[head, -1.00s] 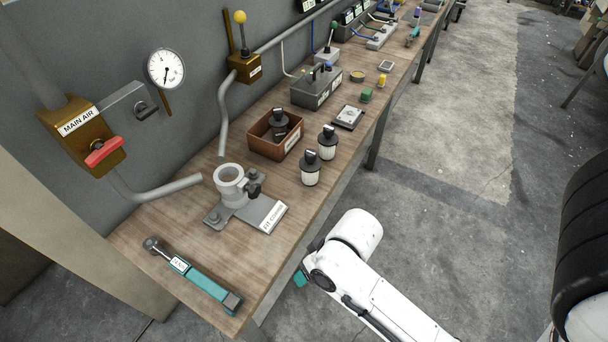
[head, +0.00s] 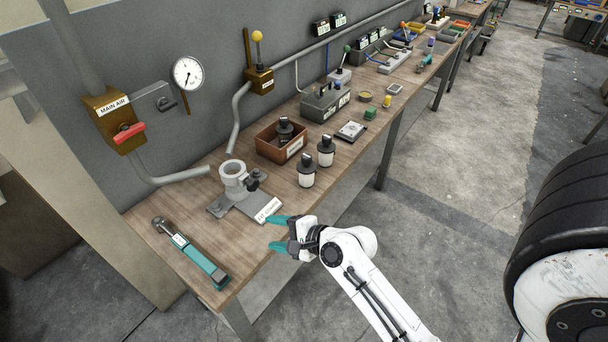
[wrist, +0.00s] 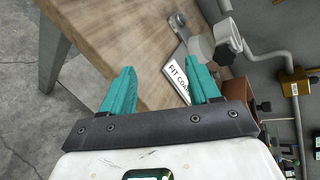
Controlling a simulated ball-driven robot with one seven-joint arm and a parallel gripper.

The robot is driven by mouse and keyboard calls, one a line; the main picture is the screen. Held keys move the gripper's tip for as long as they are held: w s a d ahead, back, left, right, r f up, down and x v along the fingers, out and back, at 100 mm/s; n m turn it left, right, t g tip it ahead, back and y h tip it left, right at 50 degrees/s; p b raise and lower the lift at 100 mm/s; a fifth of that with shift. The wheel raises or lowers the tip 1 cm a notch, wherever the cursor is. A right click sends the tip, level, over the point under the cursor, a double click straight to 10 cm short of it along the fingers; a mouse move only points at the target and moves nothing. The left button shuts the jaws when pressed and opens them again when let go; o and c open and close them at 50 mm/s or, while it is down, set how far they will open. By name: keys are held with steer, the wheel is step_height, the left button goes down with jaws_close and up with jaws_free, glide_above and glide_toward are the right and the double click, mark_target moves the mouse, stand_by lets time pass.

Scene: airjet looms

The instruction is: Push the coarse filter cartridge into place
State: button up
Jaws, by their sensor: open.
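Two white cartridges with black tops stand upright on the bench, a nearer one (head: 307,176) and a farther one (head: 326,157). I cannot tell which is the coarse one. A grey ring-shaped holder (head: 233,182) with a dark side knob stands on a flat plate, whose white label (head: 268,209) reads FIT COARSE in part. In the wrist view the label (wrist: 176,76) shows between and beyond my fingers. My gripper (head: 276,233) is open and empty at the bench's front edge, just right of the plate. Its teal fingers also show apart in the wrist view (wrist: 160,76).
A brown bin (head: 270,146) holding dark-topped parts stands behind the cartridges. A teal-handled wrench (head: 197,258) lies at the bench's near left. A grey box (head: 325,102) and small items stand farther along. A pipe runs behind the holder. Bare wood lies between wrench and plate.

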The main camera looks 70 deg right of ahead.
steer(key=s+d+r+m+t+h, duration=0.25)
steer(key=d+m+h, duration=0.25)
steer(key=d+m, duration=0.45)
steer(key=m+g+h, duration=0.1)
steer(key=m+h, duration=0.4)
steer(key=m, duration=0.4)
glide_toward(309, 160)
steer(key=w, duration=0.1)
steer(key=shift+m+g, duration=0.25)
steer(key=p+x, duration=0.1)
steer(key=x, duration=0.3)
steer(key=shift+w+d, duration=0.2)
steer(key=shift+w, duration=0.05)
steer(key=shift+d+x, duration=0.25)
steer(key=shift+x, duration=2.8)
steer(key=shift+s, duration=0.2)
steer(key=shift+r, duration=0.1)
steer(key=shift+c, duration=0.2)
jaws_close()
